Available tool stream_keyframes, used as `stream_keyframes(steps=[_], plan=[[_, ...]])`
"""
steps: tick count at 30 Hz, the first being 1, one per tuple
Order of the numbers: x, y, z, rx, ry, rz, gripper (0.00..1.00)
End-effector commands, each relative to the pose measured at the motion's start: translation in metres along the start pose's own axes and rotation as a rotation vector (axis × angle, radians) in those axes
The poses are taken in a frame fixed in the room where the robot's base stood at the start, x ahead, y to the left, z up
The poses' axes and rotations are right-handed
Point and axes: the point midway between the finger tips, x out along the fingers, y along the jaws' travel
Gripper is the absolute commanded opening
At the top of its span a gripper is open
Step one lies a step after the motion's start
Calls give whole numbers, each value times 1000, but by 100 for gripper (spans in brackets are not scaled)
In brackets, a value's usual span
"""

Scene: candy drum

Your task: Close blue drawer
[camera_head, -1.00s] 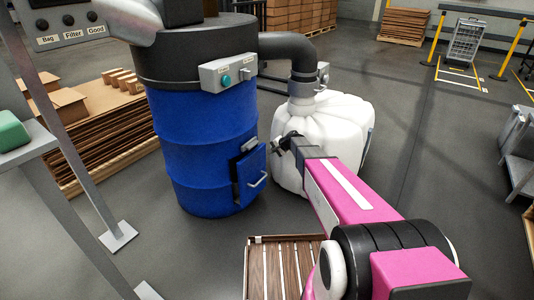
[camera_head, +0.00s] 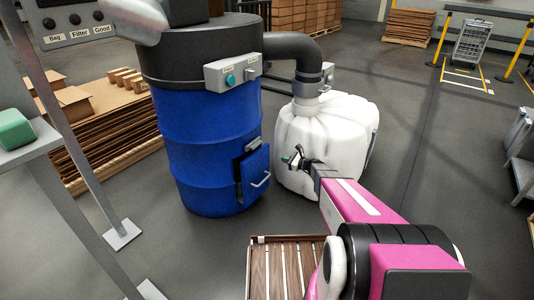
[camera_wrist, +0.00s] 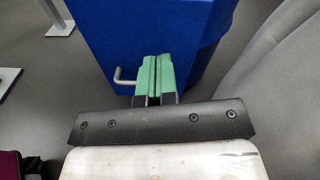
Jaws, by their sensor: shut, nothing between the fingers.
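The blue drawer (camera_head: 256,172) is a blue panel low on the front of the blue drum (camera_head: 195,150). It stands out from the drum, with a dark gap at its upper left, so it is open. It has a grey bar handle (camera_head: 262,180). My gripper (camera_head: 287,158) is just right of the drawer, between it and the white bag. In the wrist view its green fingertips (camera_wrist: 155,75) are together with nothing between them. They point at a blue surface (camera_wrist: 135,35), with the handle (camera_wrist: 124,78) just to their left. I cannot tell whether they touch it.
A white bulging bag (camera_head: 328,135) stands right of the drum, close behind my gripper, joined by a dark pipe (camera_head: 300,45). A slatted wooden crate (camera_head: 254,270) lies in front. Metal posts stand at the left. The floor to the right is largely clear.

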Motion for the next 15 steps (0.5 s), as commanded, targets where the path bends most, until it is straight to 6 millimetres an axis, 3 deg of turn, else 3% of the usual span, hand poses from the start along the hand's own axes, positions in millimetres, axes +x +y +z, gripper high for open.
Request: stream_keyframes(steps=[3,8,15], plan=[[-7,-4,-10,145,-73,-47,0],[-6,-6,-12,210,-109,-66,0],[26,-9,-10,208,-108,-64,0]])
